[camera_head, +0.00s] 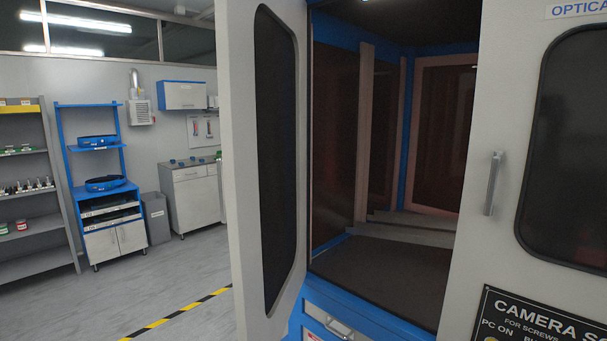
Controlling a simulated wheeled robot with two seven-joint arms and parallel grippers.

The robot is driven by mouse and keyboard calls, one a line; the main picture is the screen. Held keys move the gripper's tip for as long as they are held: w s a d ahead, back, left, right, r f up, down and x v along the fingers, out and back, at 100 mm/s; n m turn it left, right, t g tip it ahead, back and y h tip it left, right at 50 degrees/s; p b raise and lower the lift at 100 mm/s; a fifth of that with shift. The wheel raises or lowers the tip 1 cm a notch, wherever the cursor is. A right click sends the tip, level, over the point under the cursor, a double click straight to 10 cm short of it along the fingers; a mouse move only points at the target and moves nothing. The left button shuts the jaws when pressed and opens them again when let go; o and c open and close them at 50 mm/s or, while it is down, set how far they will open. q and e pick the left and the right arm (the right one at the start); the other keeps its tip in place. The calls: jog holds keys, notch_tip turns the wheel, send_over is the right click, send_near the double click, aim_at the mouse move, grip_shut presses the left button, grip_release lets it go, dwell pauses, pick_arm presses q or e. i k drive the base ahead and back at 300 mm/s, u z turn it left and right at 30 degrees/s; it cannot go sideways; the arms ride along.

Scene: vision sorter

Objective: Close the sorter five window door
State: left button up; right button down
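The sorter's window door (229,150) is a light grey panel with a dark rounded window (275,155). It stands open, swung out toward me at the left of the cabinet opening. The dark cabinet interior (390,265) with blue frame edges shows to its right. Right of the opening is a grey front panel with a vertical handle (493,183) and another dark window (565,150). I cannot tell which sorter number this is. Neither of my grippers is in view.
Black and yellow floor tape (185,310) runs left of the door. A grey shelf (38,190), a blue rack (100,190), a bin (156,218) and a cabinet (192,200) stand along the far wall. The floor between them and the door is clear.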

aim_at(261, 46)
jog(key=u, duration=2.1)
jog(key=i, duration=1.55)
jog(key=z, duration=5.35)
